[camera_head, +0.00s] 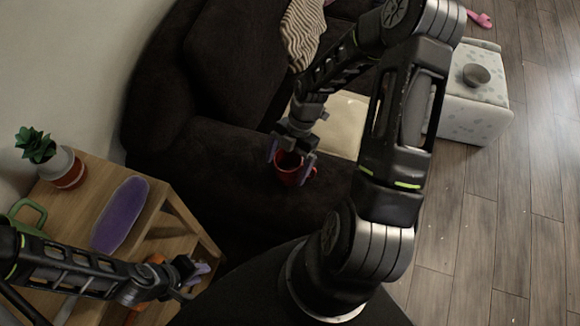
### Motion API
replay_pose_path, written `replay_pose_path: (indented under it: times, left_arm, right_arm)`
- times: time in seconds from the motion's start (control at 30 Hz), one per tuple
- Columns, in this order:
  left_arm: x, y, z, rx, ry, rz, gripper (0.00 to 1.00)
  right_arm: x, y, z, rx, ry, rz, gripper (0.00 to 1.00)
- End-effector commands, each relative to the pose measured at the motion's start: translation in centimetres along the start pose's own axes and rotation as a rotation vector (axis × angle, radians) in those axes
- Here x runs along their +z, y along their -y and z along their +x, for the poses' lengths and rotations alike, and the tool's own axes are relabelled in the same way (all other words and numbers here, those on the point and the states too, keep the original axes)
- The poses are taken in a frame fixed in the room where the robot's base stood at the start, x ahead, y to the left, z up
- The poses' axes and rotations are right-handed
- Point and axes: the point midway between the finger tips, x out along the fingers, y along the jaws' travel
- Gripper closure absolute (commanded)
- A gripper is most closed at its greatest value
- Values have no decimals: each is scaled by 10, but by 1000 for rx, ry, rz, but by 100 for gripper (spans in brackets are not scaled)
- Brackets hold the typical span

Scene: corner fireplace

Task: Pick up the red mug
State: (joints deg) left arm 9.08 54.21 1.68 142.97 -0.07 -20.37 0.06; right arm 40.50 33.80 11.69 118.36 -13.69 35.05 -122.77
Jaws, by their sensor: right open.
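The red mug (288,172) sits upright on the arm of the dark sofa, near the middle of the picture. My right gripper (291,160) reaches down over it, open, with one finger at the mug's left side and the other at its right. I cannot tell whether the fingers touch the mug. Its upper rim is partly covered by the gripper. My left gripper (200,273) is at the lower left, beside the wooden table's edge, away from the mug. Its fingers are small and seen at an angle, so its opening is unclear.
The dark sofa (225,85) fills the middle, with a cream cushion (345,120). A wooden table (165,190) at left holds a potted plant (62,168), a purple oblong item (120,214) and a green mug (27,217). A white pouf (470,122) bears a grey bowl (476,75).

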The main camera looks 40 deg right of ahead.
Motion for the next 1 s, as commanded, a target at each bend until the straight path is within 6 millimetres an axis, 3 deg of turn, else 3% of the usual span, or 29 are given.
replay_pose_path:
  times: [0.13,0.67,1.0]
  left_arm:
    - [0,0,-1,0,0,0,75]
    - [0,0,0,0,0,0,75]
    - [0,0,0,0,0,0,75]
  right_arm:
    - [0,0,8,0,1,1,7]
    - [0,0,8,0,1,1,7]
    - [0,0,8,1,1,1,34]
